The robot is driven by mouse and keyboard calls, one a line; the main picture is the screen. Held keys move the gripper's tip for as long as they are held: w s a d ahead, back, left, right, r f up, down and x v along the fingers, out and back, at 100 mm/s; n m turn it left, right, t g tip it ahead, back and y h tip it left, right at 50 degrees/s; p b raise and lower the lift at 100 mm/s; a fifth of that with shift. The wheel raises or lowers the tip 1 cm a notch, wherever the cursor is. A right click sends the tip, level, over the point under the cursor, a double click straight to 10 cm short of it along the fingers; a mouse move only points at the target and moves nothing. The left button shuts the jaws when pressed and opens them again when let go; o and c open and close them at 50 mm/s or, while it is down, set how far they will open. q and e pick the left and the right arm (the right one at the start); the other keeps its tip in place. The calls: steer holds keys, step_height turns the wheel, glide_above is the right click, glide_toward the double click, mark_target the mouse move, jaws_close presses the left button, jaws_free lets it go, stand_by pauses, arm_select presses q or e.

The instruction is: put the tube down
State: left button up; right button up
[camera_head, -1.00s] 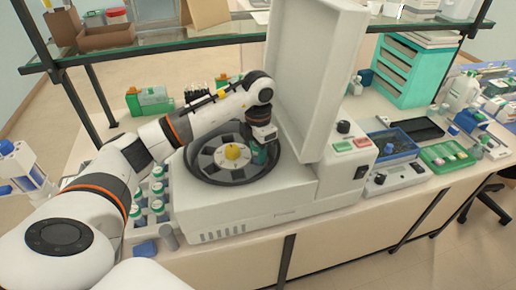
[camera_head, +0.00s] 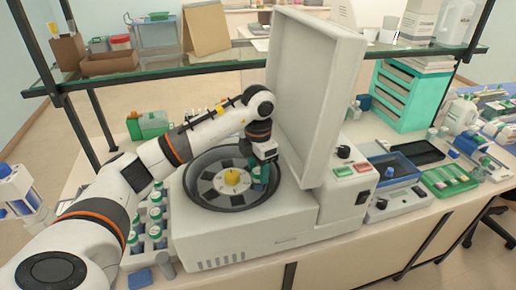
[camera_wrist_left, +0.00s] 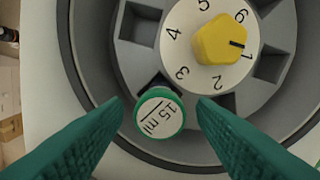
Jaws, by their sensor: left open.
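The tube's round green-rimmed cap (camera_wrist_left: 160,114), marked 15 ml, shows in the left wrist view at the rotor slot beside number 3. Its body is hidden below the cap. My left gripper (camera_head: 260,178) is over the right side of the rotor. In the left wrist view its green fingers (camera_wrist_left: 163,130) are open, one on each side of the cap, apart from it. My right gripper is not in view.
A rack of several capped tubes (camera_head: 154,222) stands left of the centrifuge. A glass shelf (camera_head: 200,68) runs across behind the arm.

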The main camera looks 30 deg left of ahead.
arm_select(q)
step_height(320, 180, up, 9)
steer(key=shift+r, duration=0.15)
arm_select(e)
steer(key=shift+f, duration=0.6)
